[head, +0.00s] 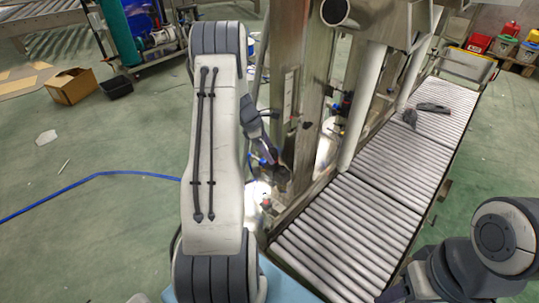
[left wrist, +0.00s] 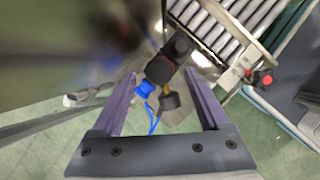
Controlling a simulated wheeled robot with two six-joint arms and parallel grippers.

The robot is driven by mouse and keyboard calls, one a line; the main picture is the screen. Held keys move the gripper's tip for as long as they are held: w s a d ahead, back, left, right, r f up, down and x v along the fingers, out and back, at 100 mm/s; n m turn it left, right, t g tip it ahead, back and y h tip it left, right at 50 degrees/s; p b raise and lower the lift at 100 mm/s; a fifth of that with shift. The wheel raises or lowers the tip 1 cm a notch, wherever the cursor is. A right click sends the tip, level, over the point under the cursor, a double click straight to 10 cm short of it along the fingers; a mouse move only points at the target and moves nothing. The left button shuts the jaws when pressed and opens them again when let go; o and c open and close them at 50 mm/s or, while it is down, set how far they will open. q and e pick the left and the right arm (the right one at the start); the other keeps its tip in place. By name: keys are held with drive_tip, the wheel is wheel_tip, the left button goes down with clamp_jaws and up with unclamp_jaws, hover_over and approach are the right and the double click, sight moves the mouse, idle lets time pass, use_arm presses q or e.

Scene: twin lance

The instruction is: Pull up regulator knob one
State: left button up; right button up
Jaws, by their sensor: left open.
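In the left wrist view, a black regulator knob (left wrist: 179,46) tops a dark regulator body with a blue fitting (left wrist: 147,88) and a round black part (left wrist: 168,101) beside it. My left gripper (left wrist: 160,77) is open, its two fingers on either side of the regulator. The knob lies beyond the fingertips in the picture, and I see no contact. In the head view my left gripper (head: 276,172) is small and dark beside the metal frame, and my arm hides part of that area. I cannot tell a second regulator knob apart. My right arm shows at lower right; its gripper does not.
A roller conveyor (head: 345,236) runs along the right, with dark grey objects (head: 432,107) on its far part. A steel machine frame (head: 290,90) stands close to my left arm. A red button (left wrist: 265,79) shows near the conveyor's edge.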

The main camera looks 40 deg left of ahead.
use_arm(q)
drive_tip(key=shift+w+d+f, duration=0.15)
drive_tip(key=shift+f, duration=0.45)
clamp_jaws()
idle(1.1)
